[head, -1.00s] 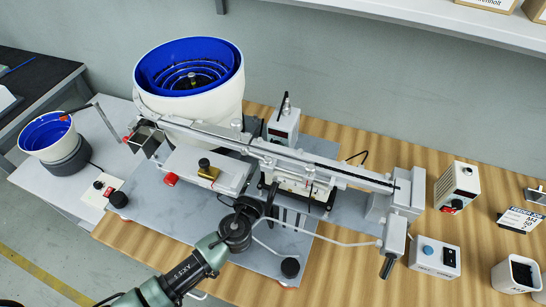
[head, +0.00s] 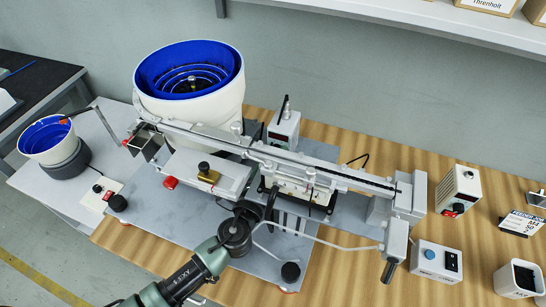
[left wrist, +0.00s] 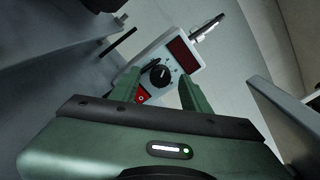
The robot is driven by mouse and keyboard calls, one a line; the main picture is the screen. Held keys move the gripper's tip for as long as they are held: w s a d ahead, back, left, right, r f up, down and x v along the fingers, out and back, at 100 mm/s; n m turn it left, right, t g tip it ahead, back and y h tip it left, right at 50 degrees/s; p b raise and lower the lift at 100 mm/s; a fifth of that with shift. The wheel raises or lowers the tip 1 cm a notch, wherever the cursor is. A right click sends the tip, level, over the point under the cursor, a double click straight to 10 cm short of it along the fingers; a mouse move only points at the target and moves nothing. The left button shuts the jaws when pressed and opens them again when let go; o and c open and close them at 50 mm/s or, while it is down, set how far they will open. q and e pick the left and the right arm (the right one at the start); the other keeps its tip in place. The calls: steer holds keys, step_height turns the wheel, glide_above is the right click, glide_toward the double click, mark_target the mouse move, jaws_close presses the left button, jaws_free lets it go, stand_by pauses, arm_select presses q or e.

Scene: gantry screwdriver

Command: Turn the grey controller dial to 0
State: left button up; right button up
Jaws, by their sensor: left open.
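The grey controller (left wrist: 161,62) shows in the left wrist view as a tilted light box with a dark red display and a red switch. Its black round dial (left wrist: 158,75) has a pale pointer mark; the scale is too small to read. My left gripper (left wrist: 160,92) is open, with its two green fingers apart on either side of the controller's lower face. The dial appears between them; contact cannot be told. In the head view, what looks like the same controller (head: 283,131) stands behind the rail, its dial not readable. My right gripper is not in view.
A long metal rail (head: 290,157) crosses the machine between my left wrist and the controller. A large white bowl feeder with a blue inside (head: 190,108) stands at the left. Another controller box (head: 458,190) and a button box (head: 436,262) stand at the right.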

arm_select(q)
steer(key=b+v, duration=0.1)
steer(key=v, duration=0.5)
steer(key=shift+s+a+f, duration=0.1)
steer(key=shift+s, duration=0.3)
steer(key=shift+s+a, duration=0.15)
steer(key=shift+s, duration=0.3)
steer(key=shift+c, duration=0.4)
